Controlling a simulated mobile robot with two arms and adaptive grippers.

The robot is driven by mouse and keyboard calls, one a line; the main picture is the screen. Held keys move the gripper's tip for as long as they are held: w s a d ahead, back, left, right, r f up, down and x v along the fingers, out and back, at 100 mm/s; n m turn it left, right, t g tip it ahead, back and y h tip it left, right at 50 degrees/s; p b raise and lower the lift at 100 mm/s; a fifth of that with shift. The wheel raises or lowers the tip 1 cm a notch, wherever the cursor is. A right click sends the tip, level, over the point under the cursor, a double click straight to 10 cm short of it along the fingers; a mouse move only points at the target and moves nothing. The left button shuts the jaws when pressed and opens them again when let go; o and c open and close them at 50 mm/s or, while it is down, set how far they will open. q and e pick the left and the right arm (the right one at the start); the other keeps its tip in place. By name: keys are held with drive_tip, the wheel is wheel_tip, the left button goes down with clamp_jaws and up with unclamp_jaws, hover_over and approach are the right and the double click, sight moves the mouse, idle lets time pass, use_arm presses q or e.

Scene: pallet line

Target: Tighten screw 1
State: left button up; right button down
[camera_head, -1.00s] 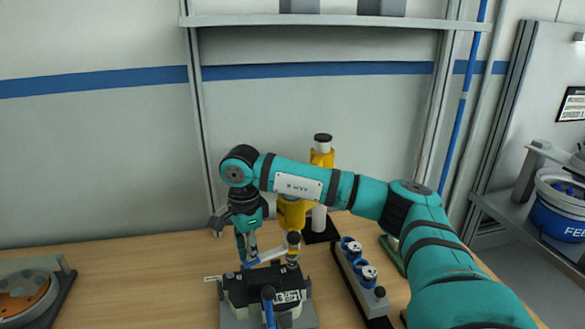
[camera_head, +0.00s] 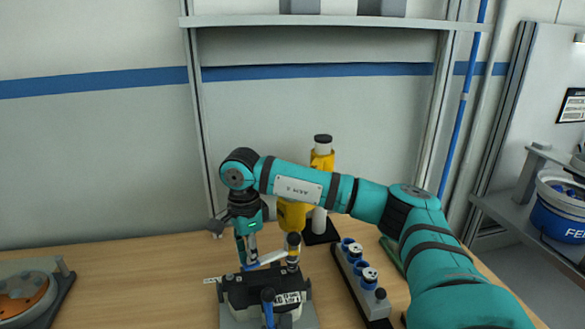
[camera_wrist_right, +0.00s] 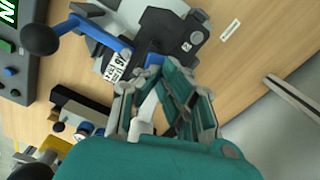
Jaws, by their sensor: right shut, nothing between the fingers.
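A dark fixture block (camera_head: 262,287) with a white printed label sits on a grey plate at the front middle of the bench. It also shows at the top of the wrist view (camera_wrist_right: 172,34). My right gripper (camera_head: 247,265) points down at the block's back left edge, its fingers shut with nothing held. In the wrist view its fingertips (camera_wrist_right: 165,66) are close beside a blue part of the block; I cannot tell whether they touch. A white bar (camera_head: 271,257) runs behind the fingers toward a yellow and black upright part (camera_head: 293,252). I cannot make out screw 1 itself. My left gripper is out of view.
A dark rack (camera_head: 352,275) with blue and white parts stands right of the block. A yellow and white post (camera_head: 321,172) stands behind. A blue lever (camera_head: 268,307) rises in front of the block. A round grey fixture (camera_head: 25,290) is far left; bare bench lies between.

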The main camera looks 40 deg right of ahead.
drive_tip(key=shift+f+b, duration=0.4)
drive_tip(key=shift+b, duration=0.1)
idle(1.0)
drive_tip(key=shift+r, duration=0.1)
idle(0.3)
drive_tip(key=shift+r+p, duration=0.6)
drive_tip(key=shift+r, duration=0.15)
wheel_tip(320, 180, up, 8)
drive_tip(key=p, duration=0.4)
drive_tip(key=shift+f+p, duration=0.2)
drive_tip(key=shift+p, duration=0.15)
